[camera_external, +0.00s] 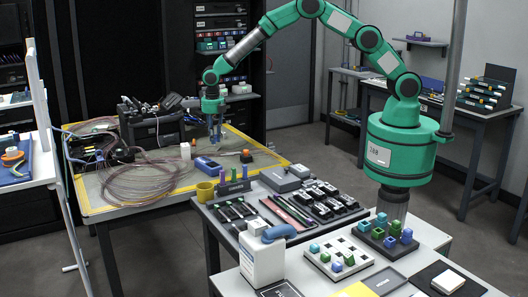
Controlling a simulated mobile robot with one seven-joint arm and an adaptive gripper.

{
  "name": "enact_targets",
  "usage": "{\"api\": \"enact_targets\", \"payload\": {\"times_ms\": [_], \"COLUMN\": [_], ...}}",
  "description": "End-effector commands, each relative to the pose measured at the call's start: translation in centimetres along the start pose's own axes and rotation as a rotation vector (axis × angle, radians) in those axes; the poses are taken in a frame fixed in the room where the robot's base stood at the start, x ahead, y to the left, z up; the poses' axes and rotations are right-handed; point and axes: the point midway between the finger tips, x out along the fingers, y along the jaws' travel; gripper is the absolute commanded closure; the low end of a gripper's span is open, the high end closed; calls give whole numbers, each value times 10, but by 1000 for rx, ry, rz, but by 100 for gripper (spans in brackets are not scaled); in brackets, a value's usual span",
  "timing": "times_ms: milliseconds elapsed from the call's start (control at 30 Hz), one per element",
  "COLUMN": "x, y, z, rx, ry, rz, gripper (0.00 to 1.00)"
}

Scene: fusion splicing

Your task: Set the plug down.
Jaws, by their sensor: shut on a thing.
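My gripper (216,137) points down above the far right part of the yellow-edged work table. It is shut on the plug, which is too small and too covered by the fingers to make out clearly. Whether the plug touches the table top cannot be told from this view. The work table (262,160) has a grey top, and the patch under my gripper looks mostly bare.
Coiled brown fibre (150,185) spreads over the table's left and middle. A blue device (207,165) and an orange-topped item (246,156) lie near my gripper. A black case (155,128) stands at the left back. A tool table (235,213) with several trays stands in front.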

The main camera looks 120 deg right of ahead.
Motion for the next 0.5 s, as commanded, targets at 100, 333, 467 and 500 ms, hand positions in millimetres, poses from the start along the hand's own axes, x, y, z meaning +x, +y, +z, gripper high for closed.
{"api": "enact_targets", "payload": {"times_ms": [100,333,467,500], "x": [0,0,3,6], "y": [3,3,3,3], "z": [1,1,1,1], "rx": [0,0,0,0], "ry": [0,0,0,0], "rz": [0,0,0,-1], "gripper": [98,98,98,98]}}
